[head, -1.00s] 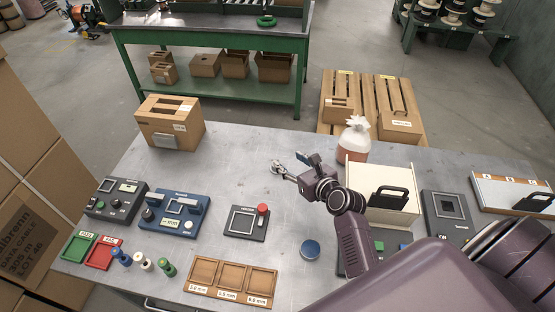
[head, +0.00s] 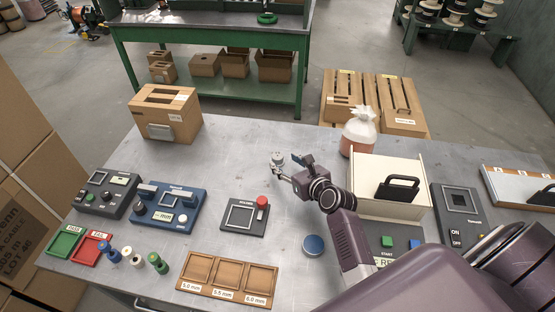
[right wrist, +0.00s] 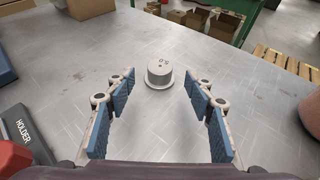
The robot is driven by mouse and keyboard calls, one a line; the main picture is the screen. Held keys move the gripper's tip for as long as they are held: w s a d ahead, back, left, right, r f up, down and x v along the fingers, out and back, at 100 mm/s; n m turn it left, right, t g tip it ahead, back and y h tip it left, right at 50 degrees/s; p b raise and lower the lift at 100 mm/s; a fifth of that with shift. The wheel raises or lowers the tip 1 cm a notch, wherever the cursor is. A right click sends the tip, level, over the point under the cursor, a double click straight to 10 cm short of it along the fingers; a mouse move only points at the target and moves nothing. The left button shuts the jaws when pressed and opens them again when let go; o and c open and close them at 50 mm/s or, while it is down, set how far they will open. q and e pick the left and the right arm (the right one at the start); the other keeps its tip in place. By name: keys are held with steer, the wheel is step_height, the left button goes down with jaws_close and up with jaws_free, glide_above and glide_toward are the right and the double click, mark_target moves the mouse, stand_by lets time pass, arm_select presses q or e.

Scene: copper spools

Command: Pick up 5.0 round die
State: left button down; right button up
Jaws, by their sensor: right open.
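The round die is a small grey cylinder with a wider base and a 5.0 mark on top. It stands upright on the metal table in the right wrist view (right wrist: 159,73), ahead of and between my open fingers. In the head view the die (head: 278,158) shows just beyond the fingertips. My right gripper (head: 291,168) is open and empty, close to the die but apart from it. Its blue-padded fingers also show in the right wrist view (right wrist: 161,97). My left gripper is not in view.
A holder (head: 258,230) with a red knob lies left of the gripper. A wooden tray (head: 226,302) has empty slots marked by size. The table around the die is clear.

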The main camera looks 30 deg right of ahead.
mark_target(280, 159)
steer(key=shift+x, duration=2.35)
jaws_close()
